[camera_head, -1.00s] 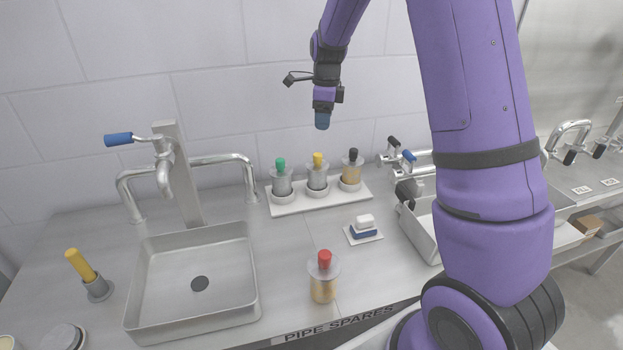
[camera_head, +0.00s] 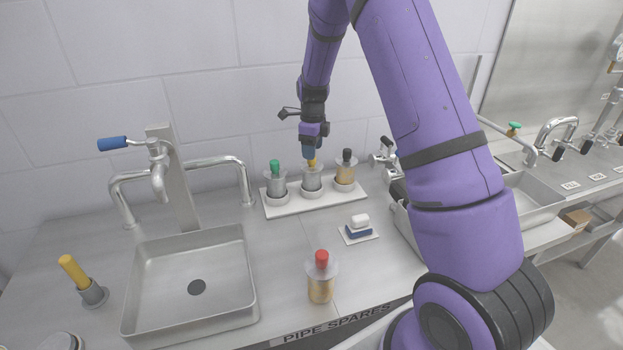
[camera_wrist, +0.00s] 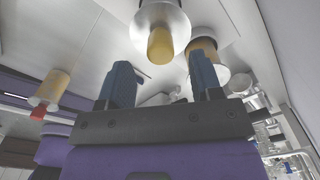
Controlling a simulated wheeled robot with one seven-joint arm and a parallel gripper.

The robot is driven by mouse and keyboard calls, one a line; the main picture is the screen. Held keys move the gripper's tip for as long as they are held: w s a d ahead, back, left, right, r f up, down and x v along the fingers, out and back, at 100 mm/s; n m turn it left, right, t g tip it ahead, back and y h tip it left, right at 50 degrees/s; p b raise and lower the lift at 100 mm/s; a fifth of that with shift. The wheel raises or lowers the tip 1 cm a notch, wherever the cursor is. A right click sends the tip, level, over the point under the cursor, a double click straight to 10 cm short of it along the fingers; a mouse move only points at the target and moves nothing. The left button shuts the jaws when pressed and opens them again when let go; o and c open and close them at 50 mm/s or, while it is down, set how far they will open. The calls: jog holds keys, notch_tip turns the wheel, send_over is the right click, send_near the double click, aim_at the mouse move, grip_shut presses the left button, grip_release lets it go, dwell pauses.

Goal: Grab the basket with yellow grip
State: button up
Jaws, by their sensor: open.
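The basket with the yellow grip (camera_head: 312,180) stands upright in the middle place of a white rack (camera_head: 300,204) at the back of the counter. My gripper (camera_head: 309,153) points down just above its yellow grip, which it partly hides. In the wrist view, my gripper (camera_wrist: 162,72) is open and empty, its two blue fingers apart. The yellow grip (camera_wrist: 160,46) shows just ahead of the gap between the fingertips and is not clasped. Whether a finger touches it I cannot tell.
A green-topped basket (camera_head: 276,182) stands left of it and a black-topped one (camera_head: 345,174) right, both close. A red-topped basket (camera_head: 320,280) stands in front. A sink (camera_head: 190,285) and tap lie left. A small white-and-blue block (camera_head: 359,227) sits before the rack.

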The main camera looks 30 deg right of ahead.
aim_at(312, 169)
notch_tip(312, 169, down, 4)
jog(key=shift+w+f, duration=0.1)
jog(key=shift+f, duration=0.1)
grip_shut()
jog(key=shift+r, duration=0.1)
